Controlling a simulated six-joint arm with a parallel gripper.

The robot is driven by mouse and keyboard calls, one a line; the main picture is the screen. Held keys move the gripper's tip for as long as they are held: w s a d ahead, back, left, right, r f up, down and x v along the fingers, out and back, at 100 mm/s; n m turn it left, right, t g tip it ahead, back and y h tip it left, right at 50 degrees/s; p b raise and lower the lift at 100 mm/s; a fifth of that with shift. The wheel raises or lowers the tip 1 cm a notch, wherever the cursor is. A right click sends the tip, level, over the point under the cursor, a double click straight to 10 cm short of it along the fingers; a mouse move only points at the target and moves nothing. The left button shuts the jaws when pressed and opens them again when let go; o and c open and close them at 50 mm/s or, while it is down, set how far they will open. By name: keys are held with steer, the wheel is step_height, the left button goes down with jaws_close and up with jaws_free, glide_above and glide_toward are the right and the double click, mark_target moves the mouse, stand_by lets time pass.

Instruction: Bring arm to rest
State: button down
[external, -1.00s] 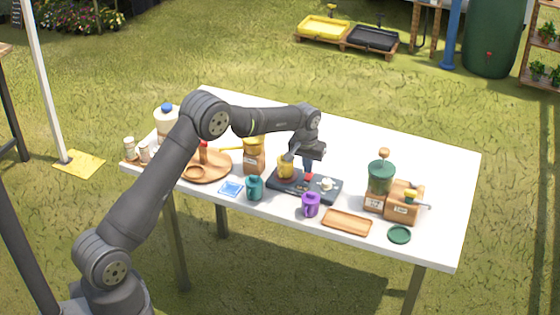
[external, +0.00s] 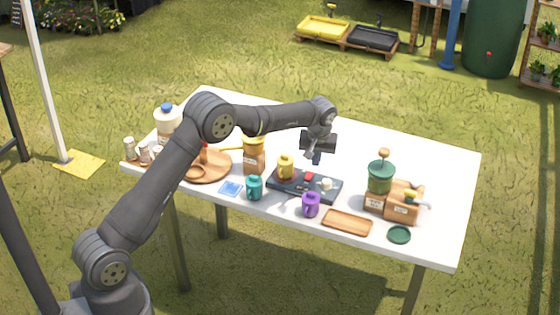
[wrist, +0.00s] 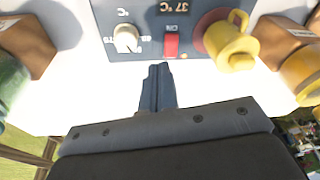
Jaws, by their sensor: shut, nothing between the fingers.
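My gripper (external: 317,158) is shut and empty, held above the white table just behind the dark hot plate panel. In the wrist view its fingertips (wrist: 158,72) are together below the red switch. The dark panel (external: 288,188) carries a yellow mug (external: 286,167) on its left, a red switch (external: 309,177) and a cream knob (external: 327,184). In the wrist view the yellow mug (wrist: 230,42) is at the right, the red switch (wrist: 171,44) in the middle and the knob (wrist: 126,38) at the left. A display there reads 37 °C.
A teal mug (external: 254,188) and a purple mug (external: 311,205) stand in front of the panel. A wooden tray (external: 346,222) and a green grinder (external: 380,177) are to the right. A wooden plate (external: 215,165) is left. The back right tabletop (external: 410,155) is clear.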

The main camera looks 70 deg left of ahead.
steer(key=shift+w+d+f+n+g+y, duration=0.1)
steer(key=shift+w+d+f+n+y, duration=0.3)
steer(key=shift+d+n, duration=0.35)
steer(key=shift+w+d+f+n+g+y, duration=0.1)
steer(key=shift+w+d+f+n+y, duration=0.1)
steer(key=shift+w+d+f+n, duration=0.5)
steer(key=shift+w+d+f+n+g+y, duration=0.1)
steer(key=shift+d+f+n+y, duration=0.35)
steer(key=shift+n, duration=0.5)
steer(key=shift+r, duration=0.1)
steer(key=shift+h, duration=0.25)
steer(key=shift+s+a+r+m+h, duration=0.25)
steer(key=shift+s+a+r+m, duration=0.2)
steer(key=shift+a+m, duration=0.25)
steer(key=shift+s+a+r+m+h, duration=0.25)
steer(key=shift+s+a+r+m, duration=0.15)
steer(key=shift+a+m, duration=0.3)
steer(key=shift+s+a+r+m+t+h, duration=0.25)
steer(key=shift+s+a+r+m+h, duration=0.15)
steer(key=shift+a+r+m, duration=0.45)
steer(key=shift+s+a+r+m+t+h, duration=0.3)
steer(key=shift+s+a+r+m, duration=0.15)
steer(key=shift+m, duration=0.7)
steer(key=shift+d+f, duration=0.1)
